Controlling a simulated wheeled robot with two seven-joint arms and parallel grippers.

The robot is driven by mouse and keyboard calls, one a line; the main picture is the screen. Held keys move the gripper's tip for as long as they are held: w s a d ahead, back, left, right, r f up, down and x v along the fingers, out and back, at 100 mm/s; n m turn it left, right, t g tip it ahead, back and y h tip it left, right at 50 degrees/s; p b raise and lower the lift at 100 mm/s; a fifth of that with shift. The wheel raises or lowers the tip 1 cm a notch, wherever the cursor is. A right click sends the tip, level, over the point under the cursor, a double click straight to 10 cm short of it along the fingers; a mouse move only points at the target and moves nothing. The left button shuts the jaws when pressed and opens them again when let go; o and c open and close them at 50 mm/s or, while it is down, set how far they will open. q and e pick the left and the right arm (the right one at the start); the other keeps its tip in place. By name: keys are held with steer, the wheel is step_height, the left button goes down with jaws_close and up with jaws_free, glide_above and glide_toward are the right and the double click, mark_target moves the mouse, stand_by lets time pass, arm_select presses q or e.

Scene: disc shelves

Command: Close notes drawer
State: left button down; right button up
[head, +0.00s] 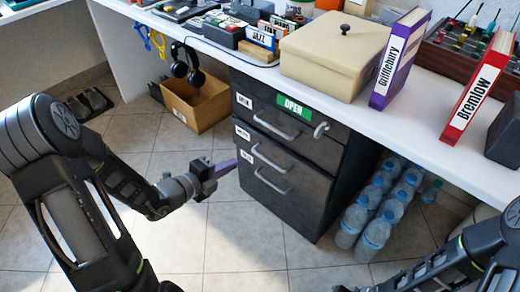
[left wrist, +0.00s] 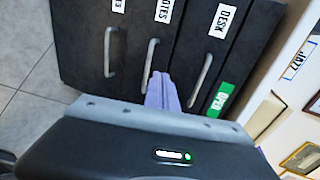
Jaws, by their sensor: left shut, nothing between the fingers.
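The dark drawer cabinet (head: 330,160) stands under the white desk, with three labelled drawers. The notes drawer (left wrist: 135,55) is the middle one in the left wrist view, with a grey bar handle (left wrist: 149,64). It looks close to flush with its neighbours; I cannot tell whether a small gap remains. My left gripper (head: 224,168) is shut and empty, in front of the cabinet's left side. Its purple fingertips (left wrist: 162,92) show beside the notes handle in the wrist view; contact is unclear. My right arm enters at bottom right in the head view, its gripper out of frame.
Water bottles (head: 375,215) stand on the floor right of the cabinet. A cardboard box (head: 197,103) with headphones (head: 188,66) above it is to the left. The desk (head: 440,115) overhangs the cabinet. Tiled floor in front is clear.

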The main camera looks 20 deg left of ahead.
arm_select(q)
steer(key=shift+w, duration=0.1)
steer(key=b, duration=0.6)
glide_toward(268, 141)
steer(key=w+f, duration=0.1)
steer(key=w+d+f, duration=0.1)
steer(key=w, duration=0.1)
steer(key=w+d+f, duration=0.1)
steer(key=shift+w+f, duration=0.2)
steer(key=shift+w, duration=0.15)
steer(key=shift+w+d+r, duration=0.15)
steer(key=shift+w, duration=0.35)
steer(key=shift+w+d+r+p, duration=0.15)
steer(key=shift+w+d+p, duration=0.2)
steer(key=shift+w+p, duration=0.35)
steer(key=shift+w, duration=0.25)
